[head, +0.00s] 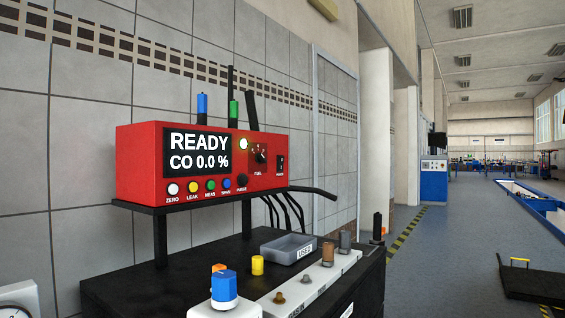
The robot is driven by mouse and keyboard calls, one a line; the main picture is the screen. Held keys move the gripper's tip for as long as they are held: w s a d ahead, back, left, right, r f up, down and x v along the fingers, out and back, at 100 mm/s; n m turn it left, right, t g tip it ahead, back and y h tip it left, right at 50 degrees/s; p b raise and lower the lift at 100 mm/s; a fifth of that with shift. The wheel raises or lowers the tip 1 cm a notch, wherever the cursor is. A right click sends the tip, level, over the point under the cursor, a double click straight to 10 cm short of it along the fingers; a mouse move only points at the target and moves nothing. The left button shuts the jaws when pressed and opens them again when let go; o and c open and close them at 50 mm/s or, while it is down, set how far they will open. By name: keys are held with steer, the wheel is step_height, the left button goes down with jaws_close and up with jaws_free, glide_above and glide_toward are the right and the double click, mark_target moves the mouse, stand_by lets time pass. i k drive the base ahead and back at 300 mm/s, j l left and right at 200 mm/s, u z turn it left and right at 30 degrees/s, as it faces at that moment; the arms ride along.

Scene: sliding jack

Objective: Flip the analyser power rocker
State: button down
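The analyser (136,165) is a red box on a black shelf against the tiled wall. Its screen (197,152) reads "READY" and "CO 0.0 %". The rocker (280,163) is a small black switch at the right end of the front panel, with a small label under it. Its tilt is too small to tell. A white round light or button (243,144) and a fuel selector knob (260,154) lie to its left. A row of coloured buttons (209,185) runs along the lower edge. My gripper is not in view.
A black cabinet (150,290) below holds a grey tray marked "USED" (282,250), a yellow cylinder (257,265), a blue-capped fitting (224,286) and a pale rack with several fittings (302,283). A black hose (315,191) sticks out right of the analyser. Open floor (430,260) lies right.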

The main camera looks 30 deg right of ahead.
mark_target(281, 158)
steer(key=i+l, duration=0.1)
steer(key=l, duration=0.4)
steer(key=i+l, duration=0.15)
steer(key=l, duration=0.35)
steer(key=i+l+u, duration=0.1)
steer(key=l, duration=0.4)
steer(key=i+l, duration=0.1)
steer(key=l, duration=0.4)
steer(key=i+l, duration=0.1)
steer(key=l, duration=0.4)
steer(key=i+l+u, duration=0.1)
steer(key=l, duration=0.4)
